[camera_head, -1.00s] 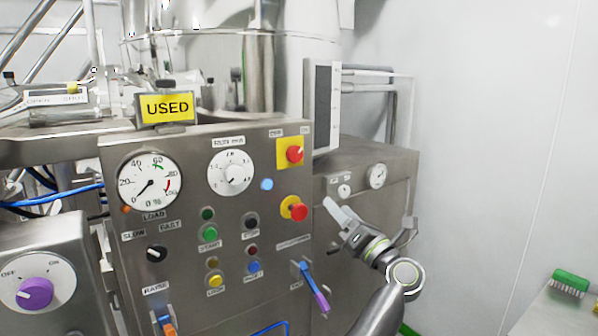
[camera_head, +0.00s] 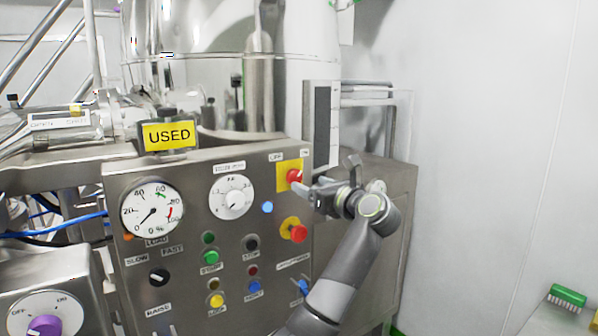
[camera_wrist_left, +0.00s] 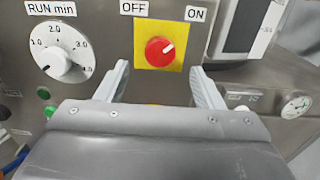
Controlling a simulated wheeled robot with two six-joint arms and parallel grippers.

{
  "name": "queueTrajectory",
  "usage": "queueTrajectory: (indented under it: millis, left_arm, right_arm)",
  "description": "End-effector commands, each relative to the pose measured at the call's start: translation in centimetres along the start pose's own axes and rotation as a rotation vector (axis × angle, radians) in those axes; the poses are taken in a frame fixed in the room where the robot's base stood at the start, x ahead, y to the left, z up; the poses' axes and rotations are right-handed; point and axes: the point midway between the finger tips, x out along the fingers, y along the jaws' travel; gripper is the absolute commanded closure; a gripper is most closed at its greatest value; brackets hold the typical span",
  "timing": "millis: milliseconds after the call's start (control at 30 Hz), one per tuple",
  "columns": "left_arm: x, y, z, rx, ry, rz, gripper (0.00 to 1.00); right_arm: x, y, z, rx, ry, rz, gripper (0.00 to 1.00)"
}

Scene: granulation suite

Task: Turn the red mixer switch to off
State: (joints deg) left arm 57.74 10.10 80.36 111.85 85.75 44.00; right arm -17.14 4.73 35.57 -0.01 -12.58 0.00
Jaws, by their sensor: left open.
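The red mixer switch (camera_head: 294,176) is a round knob on a yellow plate on the steel control panel. In the left wrist view the knob (camera_wrist_left: 159,51) has a white mark that points up and right, toward the ON label (camera_wrist_left: 196,14). The OFF label (camera_wrist_left: 134,8) is at the plate's upper left. My left gripper (camera_head: 304,188) is at the panel's right side, close to the switch. In the left wrist view its open fingers (camera_wrist_left: 160,72) lie to either side of the knob, with nothing between them. Contact cannot be told. My right gripper is out of view.
A red push button (camera_head: 298,233) on a yellow base sits just below the switch. The RUN min dial (camera_head: 232,197) is to its left. A yellow USED sign (camera_head: 169,135) stands on the panel top. A green brush (camera_head: 568,296) lies at far right.

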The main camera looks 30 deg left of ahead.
Motion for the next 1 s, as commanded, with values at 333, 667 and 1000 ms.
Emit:
queueTrajectory:
  millis: [333, 667, 1000]
  left_arm:
    - [5.5, 0.0, 0.1, 0.003, 0.0, 0.002, 0.39]
    - [6.2, 0.0, -0.1, 0.001, 0.0, 0.0, 0.39]
    - [6.2, 0.0, -0.1, 0.001, 0.0, 0.0, 0.74]
  right_arm:
    - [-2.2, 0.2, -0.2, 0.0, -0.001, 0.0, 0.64]
    - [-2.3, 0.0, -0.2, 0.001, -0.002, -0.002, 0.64]
    - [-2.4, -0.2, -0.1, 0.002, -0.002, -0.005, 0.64]
